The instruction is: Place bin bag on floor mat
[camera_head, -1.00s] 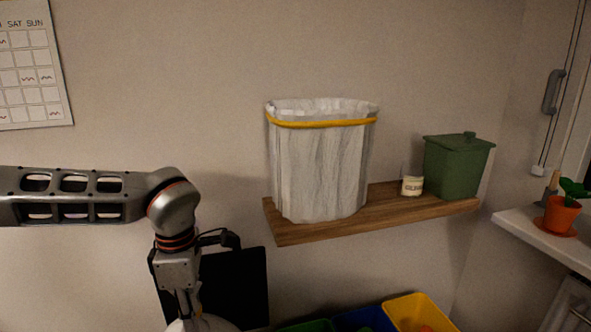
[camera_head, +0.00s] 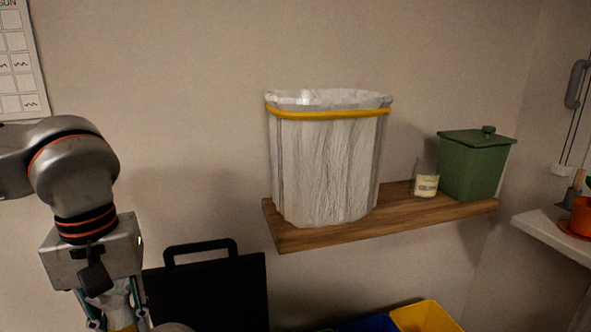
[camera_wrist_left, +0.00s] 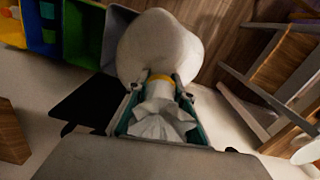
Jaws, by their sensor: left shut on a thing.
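The bin bag (camera_wrist_left: 160,45) is a full, rounded white sack with a yellow tie (camera_wrist_left: 161,82) at its neck and a crumpled white top. My left gripper (camera_wrist_left: 158,88) is shut on its neck, with one finger on each side. In the head view my left gripper (camera_head: 112,308) is at the lower left, pointing down, with a bit of white and yellow between its fingers; the rest of the bag is mostly cut off by the lower edge. I cannot make out the floor mat in either view. My right gripper is not in view.
A lined bin (camera_head: 330,165) with a yellow band stands on a wooden shelf (camera_head: 400,217), beside a candle (camera_head: 425,183) and green canister (camera_head: 475,165). A black panel with a handle (camera_head: 205,290) and a yellow crate (camera_head: 425,317) are below. Wooden furniture (camera_wrist_left: 275,70) is right in the wrist view.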

